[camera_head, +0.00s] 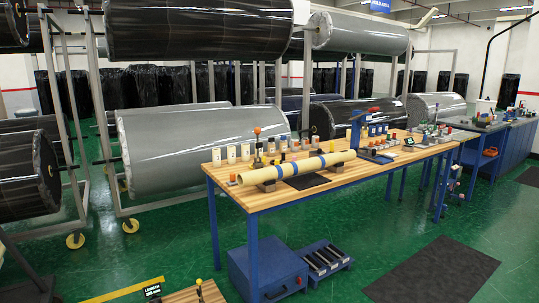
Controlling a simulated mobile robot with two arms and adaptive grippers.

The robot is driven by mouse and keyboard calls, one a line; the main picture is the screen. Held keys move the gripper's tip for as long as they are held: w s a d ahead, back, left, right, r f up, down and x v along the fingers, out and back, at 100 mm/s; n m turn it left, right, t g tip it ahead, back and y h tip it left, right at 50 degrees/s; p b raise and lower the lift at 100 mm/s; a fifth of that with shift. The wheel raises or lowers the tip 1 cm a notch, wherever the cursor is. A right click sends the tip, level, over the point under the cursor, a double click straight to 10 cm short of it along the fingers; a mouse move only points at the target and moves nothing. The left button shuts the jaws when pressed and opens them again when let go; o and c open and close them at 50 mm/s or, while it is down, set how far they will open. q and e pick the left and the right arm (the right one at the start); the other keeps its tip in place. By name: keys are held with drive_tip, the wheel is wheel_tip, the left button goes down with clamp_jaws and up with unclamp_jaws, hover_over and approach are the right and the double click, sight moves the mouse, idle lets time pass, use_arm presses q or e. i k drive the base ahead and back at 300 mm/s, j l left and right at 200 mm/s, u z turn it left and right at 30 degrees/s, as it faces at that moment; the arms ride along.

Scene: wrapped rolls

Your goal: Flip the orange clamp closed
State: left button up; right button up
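An orange-tipped upright piece (257,131), which looks like the orange clamp, stands at the left part of the wooden workbench (232,196). Its orange handle end points up above a small dark and brass-coloured body. It is too small to tell its exact state. A long cream tube (318,163) with blue bands lies in front of it on dark blocks. Neither of my grippers shows in this view.
White labelled containers (231,154) line the bench's back edge. A blue stand with a red handle (373,110) is farther right. Large wrapped rolls (190,140) on racks stand behind. A blue box (265,273) sits under the bench.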

sight(257, 130)
drive_tip(key=i+u, duration=0.1)
drive_tip(key=i, duration=0.55)
drive_tip(key=i+j+z, duration=0.35)
drive_tip(key=i+j, duration=0.3)
drive_tip(key=i+j+z, duration=0.2)
drive_tip(key=j, duration=0.2)
drive_tip(key=i+j+z, duration=0.15)
drive_tip(key=i+j, duration=0.15)
drive_tip(key=j, duration=0.15)
drive_tip(key=i+j+z, duration=0.2)
drive_tip(key=j, duration=0.25)
drive_tip(key=i, duration=0.05)
